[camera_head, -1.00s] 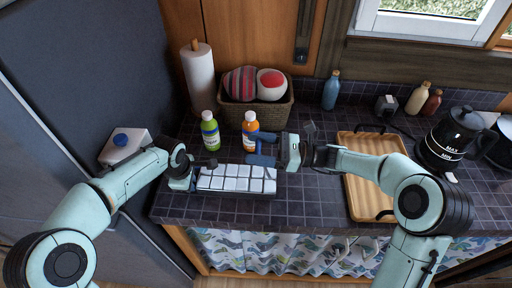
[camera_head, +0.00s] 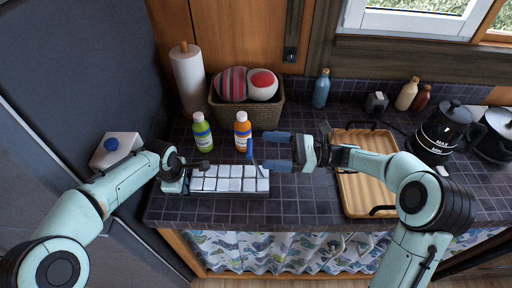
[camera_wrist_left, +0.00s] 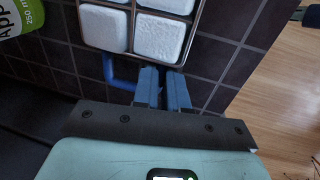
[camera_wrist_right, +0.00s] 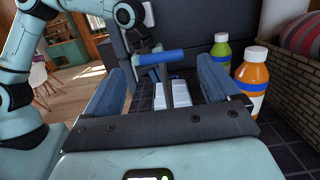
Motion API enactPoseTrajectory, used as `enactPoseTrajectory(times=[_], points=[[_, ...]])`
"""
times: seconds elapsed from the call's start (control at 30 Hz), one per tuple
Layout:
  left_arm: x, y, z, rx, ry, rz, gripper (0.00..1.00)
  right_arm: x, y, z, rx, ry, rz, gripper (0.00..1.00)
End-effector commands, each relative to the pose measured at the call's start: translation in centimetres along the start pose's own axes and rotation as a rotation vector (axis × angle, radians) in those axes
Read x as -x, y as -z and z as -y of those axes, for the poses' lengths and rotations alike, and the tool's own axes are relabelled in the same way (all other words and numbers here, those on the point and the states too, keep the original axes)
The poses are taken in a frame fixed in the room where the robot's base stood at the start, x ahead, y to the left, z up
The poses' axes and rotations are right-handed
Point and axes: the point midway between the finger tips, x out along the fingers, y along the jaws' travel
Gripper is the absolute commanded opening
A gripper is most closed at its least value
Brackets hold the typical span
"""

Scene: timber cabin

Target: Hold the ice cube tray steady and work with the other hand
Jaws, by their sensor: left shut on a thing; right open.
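The ice cube tray (camera_head: 230,192), a grey frame with white square cubes, lies on the dark tiled counter. A blue-gripped lever (camera_wrist_right: 160,57) with a grey shaft stands up from the tray, and shows at its right end in the head view (camera_head: 249,148). My left gripper (camera_head: 183,180) is shut at the tray's left end. In the left wrist view, its fingers (camera_wrist_left: 163,78) meet beside a blue curved handle (camera_wrist_left: 118,75); the exact grip is partly hidden. My right gripper (camera_head: 273,150) is open, right of the lever and apart from it, its fingers facing it.
A green bottle (camera_head: 202,133) and an orange bottle (camera_head: 242,133) stand close behind the tray. A basket (camera_head: 262,115) and paper towel roll (camera_head: 188,80) are farther back. A wooden tray (camera_head: 365,187) lies right. Bare counter lies between it and the ice tray.

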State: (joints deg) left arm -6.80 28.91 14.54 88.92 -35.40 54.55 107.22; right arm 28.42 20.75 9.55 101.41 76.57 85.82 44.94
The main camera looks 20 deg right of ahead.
Motion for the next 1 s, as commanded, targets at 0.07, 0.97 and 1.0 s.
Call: enactPoseTrajectory(times=[0.07,0.97,1.0], points=[[0.0,-0.1,0.0,-0.002,0.000,0.001,0.00,1.8,0.0,0.1,0.000,0.004,-0.002,0.89],[0.1,-0.1,-0.1,-0.002,-0.002,0.002,0.42,6.1,0.0,0.0,0.000,0.000,-0.001,0.89],[0.1,-0.1,-0.1,-0.001,-0.002,0.001,0.42,6.1,0.0,0.0,0.000,0.000,-0.001,0.89]])
